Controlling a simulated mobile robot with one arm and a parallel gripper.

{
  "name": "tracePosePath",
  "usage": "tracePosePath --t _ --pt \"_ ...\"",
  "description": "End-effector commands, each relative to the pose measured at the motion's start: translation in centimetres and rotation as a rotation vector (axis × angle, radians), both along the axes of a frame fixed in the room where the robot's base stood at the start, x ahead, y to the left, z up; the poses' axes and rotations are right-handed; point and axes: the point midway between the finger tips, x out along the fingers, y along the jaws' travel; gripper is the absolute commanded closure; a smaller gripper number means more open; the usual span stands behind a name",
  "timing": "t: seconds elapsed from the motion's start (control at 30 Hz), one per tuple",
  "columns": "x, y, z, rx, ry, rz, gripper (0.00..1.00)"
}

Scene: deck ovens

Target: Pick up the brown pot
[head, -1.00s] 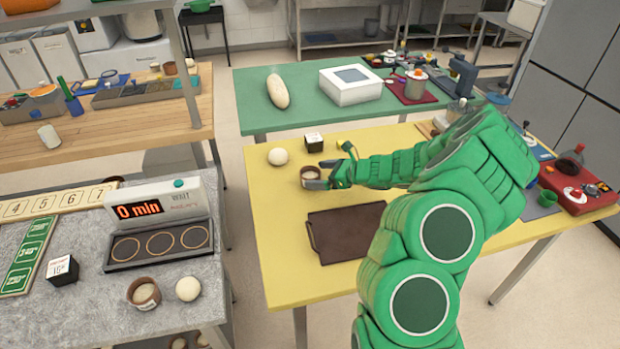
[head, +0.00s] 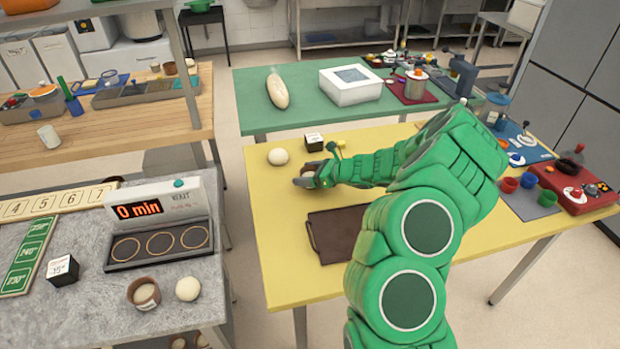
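A small brown pot (head: 313,168) is at the far left part of the yellow table (head: 272,213). It is now mostly covered by my gripper (head: 308,178), and little more than its brown rim shows. My gripper reaches in from the right, low over the table, with its fingers at the pot. I cannot tell whether the fingers press on the pot or whether the pot is off the table. A second brown pot (head: 144,298) with pale contents stands on the grey counter at lower left, well apart from my gripper.
A white ball (head: 278,156) and a small black-and-white cube (head: 314,142) stand close to my gripper. A dark brown tray (head: 334,238) lies nearer on the yellow table. A green table (head: 310,107) stands behind. The yellow table's front left is bare.

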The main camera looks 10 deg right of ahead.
Motion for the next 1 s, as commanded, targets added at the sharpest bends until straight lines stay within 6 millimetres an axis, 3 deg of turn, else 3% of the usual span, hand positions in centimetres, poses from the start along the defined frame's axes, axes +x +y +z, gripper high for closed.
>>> tracePosePath --t 0.03,0.23,0.63,0.83,1.0 --pt "0.0 0.0 0.0 0.000 0.000 0.000 0.31" --pt "0.0 0.0 0.0 0.000 0.000 0.000 0.61" --pt "0.0 0.0 0.7 -0.001 -0.001 0.001 0.62" --pt "0.0 0.0 3.2 0.000 -0.004 0.000 0.62" --pt "-1.6 0.0 5.2 0.000 -0.003 -0.001 0.62"
